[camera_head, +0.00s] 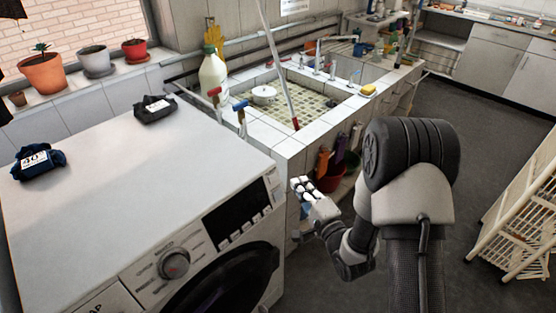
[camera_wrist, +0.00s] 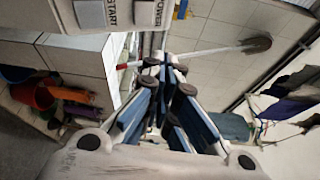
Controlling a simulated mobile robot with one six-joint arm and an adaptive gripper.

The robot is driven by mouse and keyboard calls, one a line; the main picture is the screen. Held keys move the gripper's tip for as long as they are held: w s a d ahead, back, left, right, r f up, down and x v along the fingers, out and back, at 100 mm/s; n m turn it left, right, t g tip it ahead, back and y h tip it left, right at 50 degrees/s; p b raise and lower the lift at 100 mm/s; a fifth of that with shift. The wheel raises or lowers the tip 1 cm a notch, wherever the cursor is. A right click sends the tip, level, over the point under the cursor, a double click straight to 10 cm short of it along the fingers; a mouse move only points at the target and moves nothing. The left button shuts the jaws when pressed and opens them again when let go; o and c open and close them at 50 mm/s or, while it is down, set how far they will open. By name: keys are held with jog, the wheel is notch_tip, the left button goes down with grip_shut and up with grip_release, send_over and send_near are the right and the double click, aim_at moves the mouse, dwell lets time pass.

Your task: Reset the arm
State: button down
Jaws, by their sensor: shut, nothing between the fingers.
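My gripper (camera_head: 303,187) is in front of the tiled sink counter, just right of the washing machine's front corner. Its arm is folded, with the forearm hanging low and the gripper pointing up and left. In the wrist view the fingers of my gripper (camera_wrist: 168,80) come together at the tips, with nothing between them. The washing machine (camera_head: 130,180) stands close to the left of my gripper; a small gap seems to lie between them. Its labelled buttons (camera_wrist: 115,12) show at the top of the wrist view.
Two dark folded cloths, one blue (camera_head: 38,162) and one black (camera_head: 155,108), lie on the washing machine. A milky jug (camera_head: 213,78) stands behind it. A white pot (camera_head: 263,94) sits in the sink. A red bucket (camera_head: 330,178) is under the counter. A white rack (camera_head: 515,215) stands right; floor between is clear.

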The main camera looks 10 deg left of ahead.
jog(key=w+d+r+n+g+h, duration=0.1)
jog(key=w+d+r+n+h, duration=0.1)
jog(key=d+r+n+h, duration=0.3)
jog(key=s+d+r+n+g+h, duration=0.2)
jog(key=s+d+r+g+h, duration=0.15)
jog(key=s+d+r, duration=0.4)
jog(key=s+r+n+g, duration=0.1)
jog(key=s+n+g, duration=0.2)
jog(key=s, duration=1)
jog(key=s+d+r+n+g, duration=0.1)
jog(key=s+r+n+g, duration=0.1)
jog(key=s, duration=1.2)
jog(key=shift+s+n+g, duration=0.25)
jog(key=shift+n+g, duration=0.15)
jog(key=shift+g, duration=0.25)
